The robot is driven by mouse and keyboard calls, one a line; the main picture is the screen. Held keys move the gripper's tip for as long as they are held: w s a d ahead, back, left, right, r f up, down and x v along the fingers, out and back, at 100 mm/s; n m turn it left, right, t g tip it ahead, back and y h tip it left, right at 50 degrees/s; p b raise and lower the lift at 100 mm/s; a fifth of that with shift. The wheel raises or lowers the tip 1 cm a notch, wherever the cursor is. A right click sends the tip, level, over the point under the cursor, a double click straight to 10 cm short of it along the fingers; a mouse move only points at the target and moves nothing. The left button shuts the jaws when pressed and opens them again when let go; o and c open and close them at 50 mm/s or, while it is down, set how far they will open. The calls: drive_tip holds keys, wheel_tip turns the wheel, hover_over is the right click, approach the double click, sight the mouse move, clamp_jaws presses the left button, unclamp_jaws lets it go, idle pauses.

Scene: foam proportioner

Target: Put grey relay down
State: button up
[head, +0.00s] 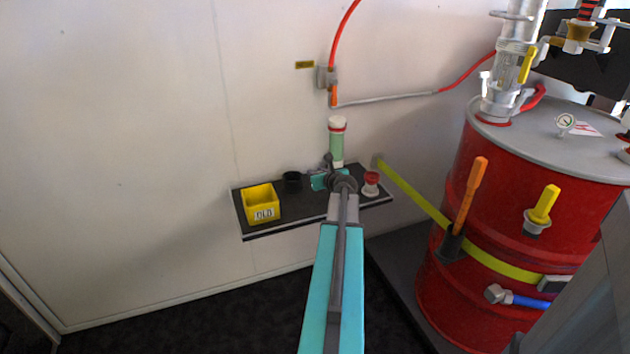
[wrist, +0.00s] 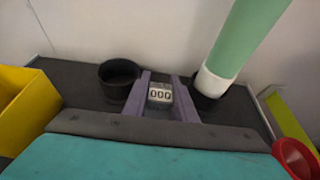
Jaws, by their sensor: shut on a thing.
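The grey relay (wrist: 159,97), a small block with "000" on its face, sits between the two purple-grey fingers of my gripper (wrist: 161,88) in the wrist view. My gripper is shut on it, over the dark shelf (wrist: 82,92). I cannot tell whether the relay touches the shelf. In the head view my turquoise arm reaches to the shelf (head: 300,210) on the wall, and the wrist hides the relay.
A black cup (wrist: 120,80) stands left of my fingers. A green cylinder with a white end (wrist: 235,45) stands close on the right, in another black cup. A yellow bin (head: 261,200) marked "OLD" is left, a red-topped knob (head: 371,180) right. A red drum (head: 440,270) stands further right.

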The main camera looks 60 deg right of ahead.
drive_tip(key=shift+w+d, duration=0.25)
drive_tip(key=shift+w, duration=0.25)
drive_tip(key=shift+w+f+b, duration=0.1)
drive_tip(key=shift+f+b, duration=0.45)
drive_tip(key=shift+f, duration=1.25)
drive_tip(key=shift+f, duration=0.1)
drive_tip(key=o, duration=0.8)
drive_tip(key=shift+c, duration=0.2)
drive_tip(key=shift+p+v, duration=0.55)
drive_tip(key=shift+v, duration=5.5)
